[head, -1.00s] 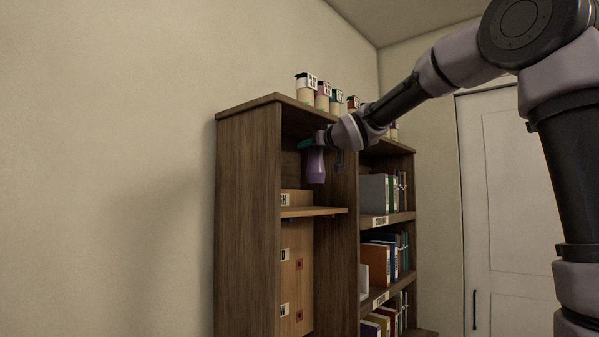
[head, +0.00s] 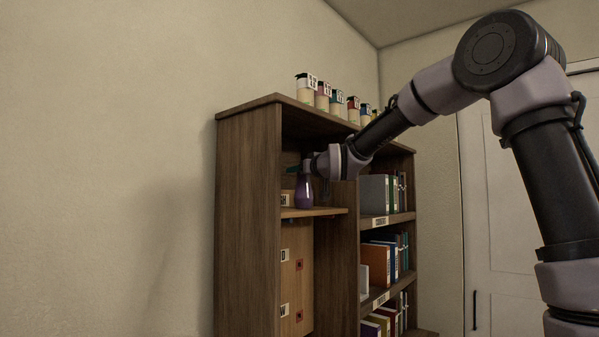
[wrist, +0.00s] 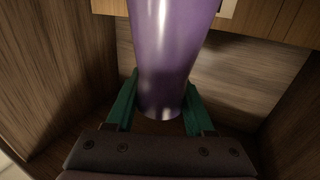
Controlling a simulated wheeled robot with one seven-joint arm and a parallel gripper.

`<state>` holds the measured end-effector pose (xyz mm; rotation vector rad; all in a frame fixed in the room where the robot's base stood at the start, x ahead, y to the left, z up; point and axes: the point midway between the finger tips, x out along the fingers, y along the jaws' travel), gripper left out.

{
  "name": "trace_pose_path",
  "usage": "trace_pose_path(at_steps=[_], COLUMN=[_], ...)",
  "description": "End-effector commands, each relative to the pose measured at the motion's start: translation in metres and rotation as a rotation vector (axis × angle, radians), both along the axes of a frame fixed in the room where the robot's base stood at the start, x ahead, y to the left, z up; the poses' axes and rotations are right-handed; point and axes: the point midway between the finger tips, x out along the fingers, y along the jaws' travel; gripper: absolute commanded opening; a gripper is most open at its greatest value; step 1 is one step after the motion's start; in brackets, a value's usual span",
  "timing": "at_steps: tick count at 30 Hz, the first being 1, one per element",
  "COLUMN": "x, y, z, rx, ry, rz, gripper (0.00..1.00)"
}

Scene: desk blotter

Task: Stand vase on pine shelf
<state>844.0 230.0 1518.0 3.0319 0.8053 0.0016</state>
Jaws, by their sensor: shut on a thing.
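The glossy purple vase (head: 304,190) is upright inside the upper left bay of the bookcase, narrow at the neck and wider below. My gripper (head: 305,168), with green fingers, is shut on its narrow upper part. In the wrist view the fingers of my gripper (wrist: 159,100) lie on either side of the vase (wrist: 175,50). The pine shelf (head: 328,212) is directly under the vase. The vase's base is at or just above the shelf's surface; I cannot tell whether they touch.
The dark wood bookcase (head: 247,220) has side walls close around my gripper. Labelled jars (head: 323,95) stand in a row on its top. Books and binders (head: 378,193) fill the right bays. A white door (head: 505,200) is at the right.

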Motion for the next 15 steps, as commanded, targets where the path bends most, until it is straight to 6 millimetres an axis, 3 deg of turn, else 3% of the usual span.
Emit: trace_pose_path(at_steps=[9,10,12,15], x=[0.0000,0.0000,0.0000,0.0000], y=[0.0001,0.0000,0.0000,0.0000], z=[-0.0014,-0.0018,-0.0015,-0.0015], rx=[0.001,0.000,0.000,0.000], ry=[-0.002,-0.001,-0.001,-0.001], rz=[0.000,0.000,0.000,0.000], gripper=[0.00,0.61,0.83,0.83])
